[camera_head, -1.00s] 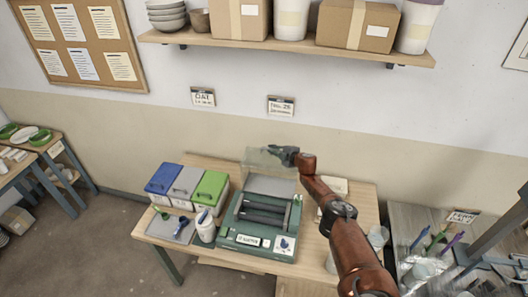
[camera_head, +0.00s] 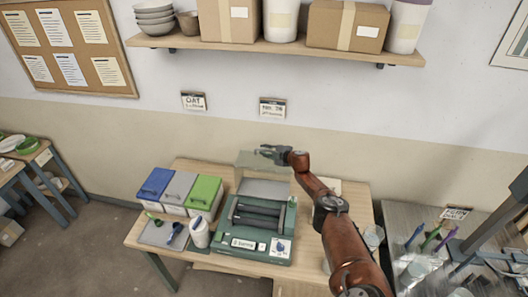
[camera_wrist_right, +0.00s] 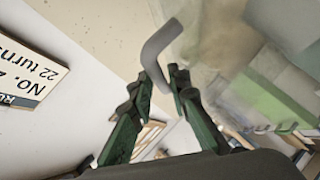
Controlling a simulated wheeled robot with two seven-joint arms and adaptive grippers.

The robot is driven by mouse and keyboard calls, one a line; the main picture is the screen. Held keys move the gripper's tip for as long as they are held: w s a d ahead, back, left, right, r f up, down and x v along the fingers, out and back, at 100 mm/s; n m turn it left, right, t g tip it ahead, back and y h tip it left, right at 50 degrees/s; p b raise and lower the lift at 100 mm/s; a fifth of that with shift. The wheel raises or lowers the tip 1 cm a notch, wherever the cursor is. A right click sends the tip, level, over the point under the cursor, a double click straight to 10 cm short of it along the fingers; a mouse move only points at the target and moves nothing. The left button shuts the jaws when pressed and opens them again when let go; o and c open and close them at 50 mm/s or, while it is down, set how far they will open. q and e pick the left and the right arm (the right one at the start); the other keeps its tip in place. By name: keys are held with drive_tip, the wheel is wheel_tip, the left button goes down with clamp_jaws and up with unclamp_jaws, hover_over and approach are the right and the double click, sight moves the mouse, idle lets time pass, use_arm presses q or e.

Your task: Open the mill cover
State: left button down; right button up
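The mill (camera_head: 258,240) is a green machine with dark rollers on the wooden table. Its clear cover (camera_head: 245,160) stands raised at the back, above the pale rear panel, so the rollers are exposed. My right gripper (camera_head: 268,152) is at the cover's upper edge, its arm reaching in from the lower right. In the right wrist view, a bent grey handle (camera_wrist_right: 158,45) runs down between the green fingers of the gripper (camera_wrist_right: 160,80). They look closed around its lower part, though the contact itself is partly hidden. My left gripper is out of view.
Blue (camera_head: 156,184), grey and green lidded bins stand left of the mill. A white jug (camera_head: 200,232) and a grey tray with scoops (camera_head: 160,234) are in front of them. A loaded shelf (camera_head: 290,50) hangs above. A metal bench (camera_head: 400,222) stands at right.

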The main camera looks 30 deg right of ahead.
drive_tip(key=shift+s+d+f, duration=0.1)
drive_tip(key=shift+s+d, duration=0.05)
drive_tip(key=shift+d, duration=0.1)
drive_tip(key=shift+s, duration=0.35)
drive_tip(key=v, duration=1)
drive_tip(key=shift+r, duration=0.2)
drive_tip(key=shift+s+a+r, duration=0.1)
drive_tip(key=shift+s+r, duration=0.2)
drive_tip(key=shift+s, duration=0.15)
